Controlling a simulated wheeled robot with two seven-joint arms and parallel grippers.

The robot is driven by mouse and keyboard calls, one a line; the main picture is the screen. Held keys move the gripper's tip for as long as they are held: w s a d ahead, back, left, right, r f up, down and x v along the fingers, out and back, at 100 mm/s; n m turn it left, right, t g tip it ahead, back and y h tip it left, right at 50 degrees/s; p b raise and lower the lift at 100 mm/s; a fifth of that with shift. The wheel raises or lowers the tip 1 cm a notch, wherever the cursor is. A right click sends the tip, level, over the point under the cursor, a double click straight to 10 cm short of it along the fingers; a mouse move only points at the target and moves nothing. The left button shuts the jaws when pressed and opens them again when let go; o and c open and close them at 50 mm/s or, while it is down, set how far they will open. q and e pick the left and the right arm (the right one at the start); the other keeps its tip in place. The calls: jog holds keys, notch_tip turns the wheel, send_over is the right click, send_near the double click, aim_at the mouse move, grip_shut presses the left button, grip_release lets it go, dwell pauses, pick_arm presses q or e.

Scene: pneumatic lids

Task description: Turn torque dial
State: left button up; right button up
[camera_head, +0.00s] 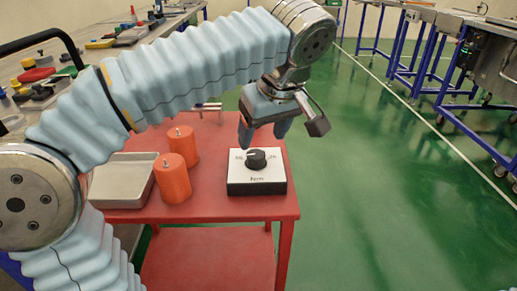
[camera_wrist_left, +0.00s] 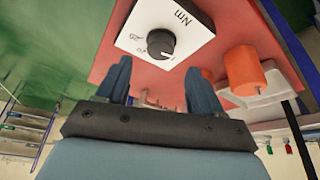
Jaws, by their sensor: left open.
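The torque dial is a black knob (camera_head: 256,159) on a white-topped, dark-sided box (camera_head: 257,187) marked "Nm", on the red table. In the left wrist view the knob (camera_wrist_left: 160,43) shows beyond the fingertips, with numbers beside it on the white plate (camera_wrist_left: 185,22). My left gripper (camera_head: 262,135) hangs above and slightly behind the dial, pointing down. Its two blue fingers are apart and nothing is between them in the left wrist view (camera_wrist_left: 160,82). The fingers do not appear to touch the knob. My right gripper is not in view.
Two orange cylinders (camera_head: 173,179) with metal pins stand left of the box, beside a grey tray (camera_head: 121,181). The red table (camera_head: 230,208) is clear in front of the box. A bench with several coloured parts (camera_head: 40,75) lies at the left; green floor is open at the right.

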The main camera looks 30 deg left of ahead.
aim_at(256, 154)
pick_arm(q)
jog(key=x, duration=0.6)
jog(key=shift+a+f, duration=0.1)
jog(key=shift+f, duration=0.1)
jog(key=c, duration=1.1)
jog(key=shift+o, duration=0.2)
